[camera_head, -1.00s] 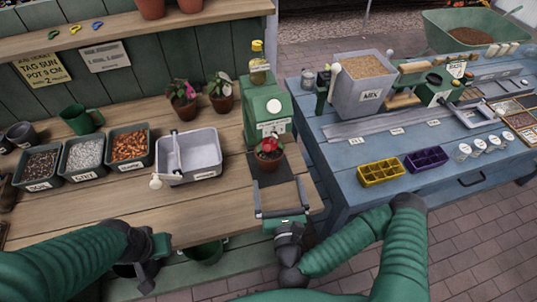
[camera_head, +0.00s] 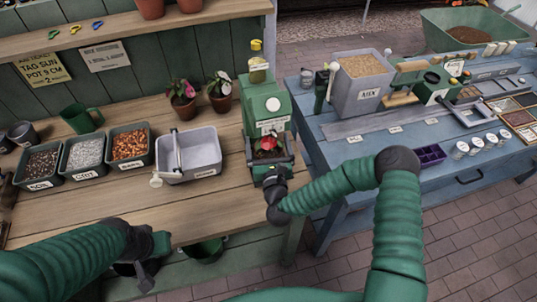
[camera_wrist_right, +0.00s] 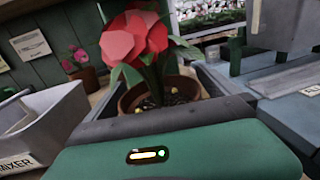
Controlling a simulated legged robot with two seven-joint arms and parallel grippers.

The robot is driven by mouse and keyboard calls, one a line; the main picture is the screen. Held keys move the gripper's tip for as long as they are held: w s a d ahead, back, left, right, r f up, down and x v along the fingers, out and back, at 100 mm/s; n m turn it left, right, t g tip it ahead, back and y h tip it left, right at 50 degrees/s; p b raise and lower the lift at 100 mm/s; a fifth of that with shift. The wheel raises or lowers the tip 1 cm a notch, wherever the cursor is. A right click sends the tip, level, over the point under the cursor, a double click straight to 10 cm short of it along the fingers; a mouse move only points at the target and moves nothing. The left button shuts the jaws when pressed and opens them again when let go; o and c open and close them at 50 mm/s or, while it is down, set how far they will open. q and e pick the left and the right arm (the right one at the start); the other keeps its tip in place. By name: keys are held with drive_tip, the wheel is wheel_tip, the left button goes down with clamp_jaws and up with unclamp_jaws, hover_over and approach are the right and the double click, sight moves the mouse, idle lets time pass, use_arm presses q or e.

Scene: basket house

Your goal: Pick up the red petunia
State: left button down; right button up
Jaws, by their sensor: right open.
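The red petunia (camera_head: 266,143) stands in its pot in front of the green machine (camera_head: 266,104), near the right end of the wooden bench. In the right wrist view its red bloom (camera_wrist_right: 135,40) rises over green leaves and a brown pot (camera_wrist_right: 133,95) holding dark soil. My right gripper (camera_head: 270,153) is open, with one finger on each side of the pot. The gripper body hides the pot's lower part, and I cannot tell whether the fingers touch it. My left gripper (camera_head: 146,272) is low at the bench's front edge; its jaws are not clear.
A grey mixer tub (camera_head: 205,157) stands close left of the petunia. Several filled trays (camera_head: 84,154) line the bench's left. The blue table (camera_head: 340,158), with a purple tray (camera_head: 425,155), is to the right.

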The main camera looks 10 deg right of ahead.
drive_tip(key=shift+w+a, duration=0.1)
drive_tip(key=shift+w, duration=0.2)
drive_tip(key=c, duration=1.5)
wheel_tip(320, 180, up, 4)
drive_tip(key=p, duration=0.2)
drive_tip(key=shift+f+p, duration=0.25)
drive_tip(key=shift+p, duration=0.1)
drive_tip(key=s+a+r, duration=0.1)
drive_tip(key=s+a, duration=0.2)
drive_tip(key=s, duration=1.2)
drive_tip(key=shift+s+a+r, duration=0.2)
drive_tip(key=shift+s+r, duration=0.1)
drive_tip(key=shift+s, duration=0.05)
